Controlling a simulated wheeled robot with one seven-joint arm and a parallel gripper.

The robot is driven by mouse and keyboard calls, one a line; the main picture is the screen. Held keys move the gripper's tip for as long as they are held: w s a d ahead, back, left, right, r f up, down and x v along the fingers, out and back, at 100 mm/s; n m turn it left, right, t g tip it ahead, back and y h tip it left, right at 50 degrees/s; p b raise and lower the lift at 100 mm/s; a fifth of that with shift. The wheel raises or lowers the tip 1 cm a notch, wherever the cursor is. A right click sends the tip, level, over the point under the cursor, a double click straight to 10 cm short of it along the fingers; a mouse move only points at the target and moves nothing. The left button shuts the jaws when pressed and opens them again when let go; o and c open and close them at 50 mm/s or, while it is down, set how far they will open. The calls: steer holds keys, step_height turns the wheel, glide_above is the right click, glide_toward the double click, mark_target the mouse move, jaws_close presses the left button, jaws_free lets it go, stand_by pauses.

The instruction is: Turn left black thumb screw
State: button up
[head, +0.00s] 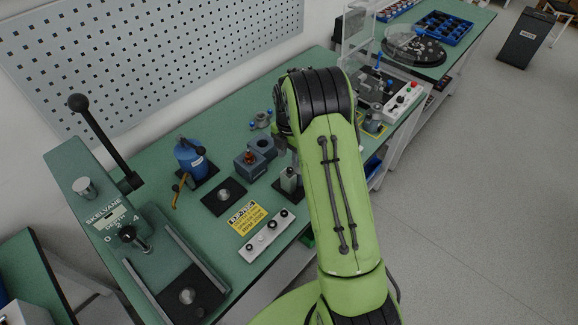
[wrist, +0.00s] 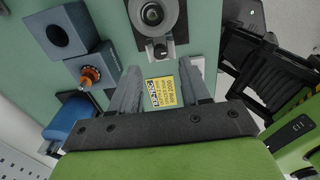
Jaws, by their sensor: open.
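I cannot tell for sure which part is the left black thumb screw. A black knob (head: 127,233) sits on the green press at the left in the head view. Dark round knobs also stand on a pale strip (head: 265,236) at the bench's front edge. My gripper (wrist: 162,82) is open and empty in the wrist view, its two grey fingers wide apart. A yellow label (wrist: 161,92) lies below, seen between the fingers. A grey round-topped post (wrist: 152,13) on a black plate is just beyond the fingertips. In the head view my arm hides most of the gripper.
Blue-grey blocks (wrist: 58,30) stand left of my fingers, one with a copper-coloured part (wrist: 90,75). A blue canister (head: 190,158) stands farther left on the bench. The press lever (head: 104,140) sticks up. Floor (head: 480,200) to the right is clear.

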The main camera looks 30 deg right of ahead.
mark_target(290, 169)
step_height(290, 169, down, 5)
steer(key=shift+f, duration=0.2)
jaws_close()
